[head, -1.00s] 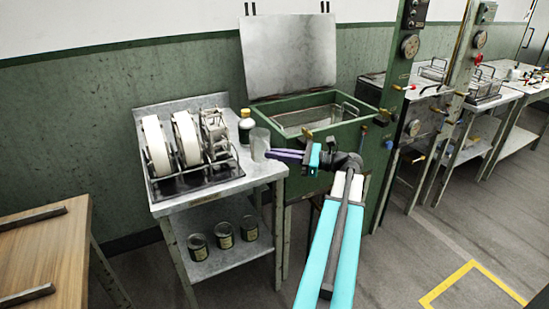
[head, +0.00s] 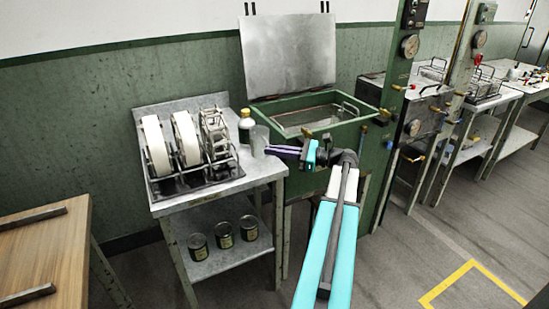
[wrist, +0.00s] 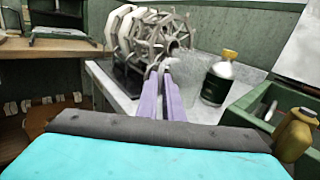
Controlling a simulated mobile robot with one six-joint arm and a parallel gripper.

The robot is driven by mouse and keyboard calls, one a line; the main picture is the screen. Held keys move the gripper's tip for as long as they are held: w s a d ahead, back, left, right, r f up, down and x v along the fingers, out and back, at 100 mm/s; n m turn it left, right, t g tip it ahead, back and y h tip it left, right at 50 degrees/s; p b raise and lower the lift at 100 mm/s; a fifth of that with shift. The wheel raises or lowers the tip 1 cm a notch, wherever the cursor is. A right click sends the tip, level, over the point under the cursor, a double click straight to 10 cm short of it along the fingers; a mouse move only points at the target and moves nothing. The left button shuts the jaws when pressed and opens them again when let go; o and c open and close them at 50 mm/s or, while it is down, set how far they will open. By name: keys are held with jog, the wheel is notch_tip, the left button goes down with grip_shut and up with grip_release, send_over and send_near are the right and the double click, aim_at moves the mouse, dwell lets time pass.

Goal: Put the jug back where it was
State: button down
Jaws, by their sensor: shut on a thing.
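The jug (head: 259,140) is a clear, greyish, see-through vessel. It stands upright at the right end of the metal table (head: 222,188), beside a bottle with a yellow cap (head: 246,127). My gripper (head: 268,150) reaches in from the right with its purple fingers shut on the jug. In the wrist view the jug (wrist: 193,72) shows faintly between the fingers (wrist: 160,68) and the bottle (wrist: 217,80). I cannot tell whether its base touches the tabletop or is slightly above it.
A rack of white reels (head: 185,145) fills the table's left and middle. A green basin (head: 335,135) with an upright lid (head: 290,55) adjoins at right. Several cans (head: 223,236) stand on the lower shelf. A wooden table (head: 45,245) is at front left. The table's front right corner is bare.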

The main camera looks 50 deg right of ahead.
jog(key=shift+f, duration=1.35)
jog(key=shift+f, duration=0.1)
jog(key=c, duration=1.9)
grip_release()
jog(key=shift+s, duration=0.15)
jog(key=v, duration=1.1)
jog(key=shift+s+d, duration=0.2)
jog(key=shift+s, duration=0.15)
